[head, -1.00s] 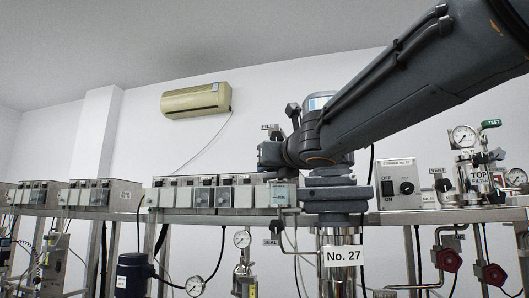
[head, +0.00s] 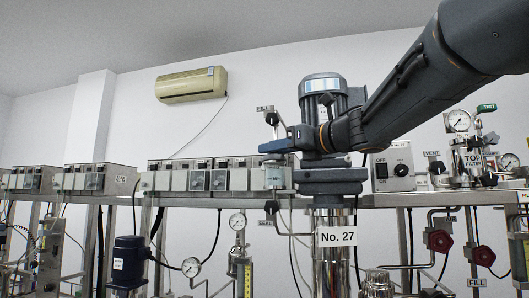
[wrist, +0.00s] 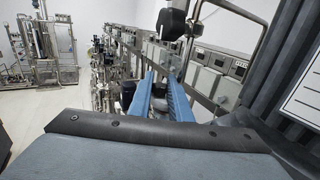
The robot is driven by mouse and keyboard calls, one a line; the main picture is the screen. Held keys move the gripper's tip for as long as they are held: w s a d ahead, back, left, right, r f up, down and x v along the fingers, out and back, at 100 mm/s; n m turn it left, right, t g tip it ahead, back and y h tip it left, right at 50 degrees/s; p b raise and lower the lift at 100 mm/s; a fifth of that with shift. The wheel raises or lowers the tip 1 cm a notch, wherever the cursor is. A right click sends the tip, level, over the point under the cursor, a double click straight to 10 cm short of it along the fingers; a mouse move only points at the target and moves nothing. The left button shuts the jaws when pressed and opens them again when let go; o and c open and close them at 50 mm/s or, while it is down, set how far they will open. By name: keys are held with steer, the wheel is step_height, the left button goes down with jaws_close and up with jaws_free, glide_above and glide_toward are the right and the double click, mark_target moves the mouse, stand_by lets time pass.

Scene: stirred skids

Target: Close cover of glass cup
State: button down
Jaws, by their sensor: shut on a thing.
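The small clear glass cup (head: 273,178) stands at the right end of the row of boxes on the steel frame, below the FILL lever and above the SEAL valve. My gripper (head: 266,147) is right at its top in the head view, reaching in from the right. In the wrist view my two blue fingers (wrist: 161,82) lie close together, with a narrow gap between them. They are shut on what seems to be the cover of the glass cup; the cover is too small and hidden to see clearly. I cannot tell its angle.
The grey motor (head: 323,95) of stirrer No. 27 stands just right of the cup, close to my arm. The FILL valve (head: 271,118) rises above my gripper. A control box (head: 392,170) and the top filter (head: 470,160) are further right. Free floor (wrist: 45,105) shows in the wrist view.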

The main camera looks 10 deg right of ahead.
stand_by(0.3)
steer(key=c, duration=1.6)
jaws_free()
steer(key=shift+s+a, duration=0.15)
steer(key=shift+c, duration=0.2)
